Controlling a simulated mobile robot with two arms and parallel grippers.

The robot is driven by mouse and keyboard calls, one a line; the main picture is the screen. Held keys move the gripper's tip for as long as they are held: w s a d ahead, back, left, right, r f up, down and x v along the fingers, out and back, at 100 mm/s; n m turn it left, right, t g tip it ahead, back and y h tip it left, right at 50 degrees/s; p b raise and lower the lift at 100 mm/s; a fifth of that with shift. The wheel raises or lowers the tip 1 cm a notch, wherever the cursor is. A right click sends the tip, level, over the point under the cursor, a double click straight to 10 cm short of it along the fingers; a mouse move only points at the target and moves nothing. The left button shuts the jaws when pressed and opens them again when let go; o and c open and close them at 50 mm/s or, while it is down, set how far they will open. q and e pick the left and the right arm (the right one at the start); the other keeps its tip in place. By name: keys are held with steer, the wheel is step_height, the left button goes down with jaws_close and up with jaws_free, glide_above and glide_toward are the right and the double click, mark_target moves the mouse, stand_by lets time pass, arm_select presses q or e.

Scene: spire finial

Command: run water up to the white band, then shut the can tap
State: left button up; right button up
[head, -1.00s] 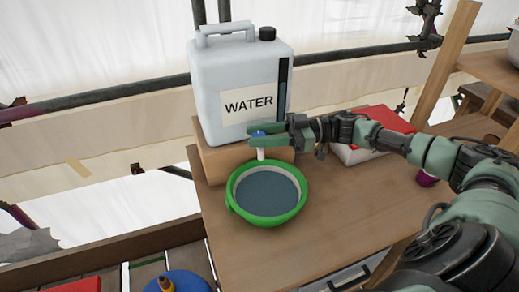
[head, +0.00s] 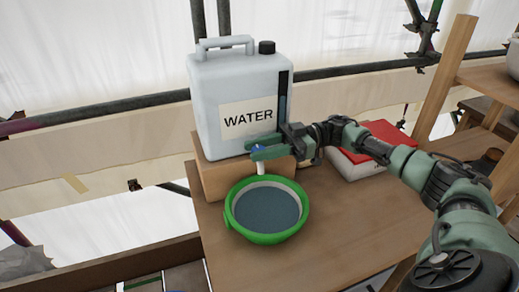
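The white water can (head: 238,95) stands on a wooden block (head: 225,180), with a dark level strip on its right side. Its blue can tap (head: 257,149) sits low at the front, with a white spout (head: 263,168) below. My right gripper (head: 259,148) has its fingers around the blue handle and partly hides it. The green bowl (head: 242,232) stands under the spout, holding grey-blue water (head: 267,210). A pale white band (head: 291,190) shows on its inner wall above the water. I cannot tell whether water is running. My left gripper is not in view.
A white box with a red lid (head: 378,138) stands right of the can, near my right arm. The wooden table (head: 335,225) is clear right of the bowl. A wooden post and shelf (head: 490,83) stand at the right. Scaffold tubes run behind.

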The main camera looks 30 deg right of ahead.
steer(key=o, duration=0.4)
steer(key=shift+a, duration=0.1)
steer(key=b+v, duration=0.2)
steer(key=v, duration=0.6)
steer(key=shift+a+r, duration=0.1)
steer(key=shift+r, duration=0.05)
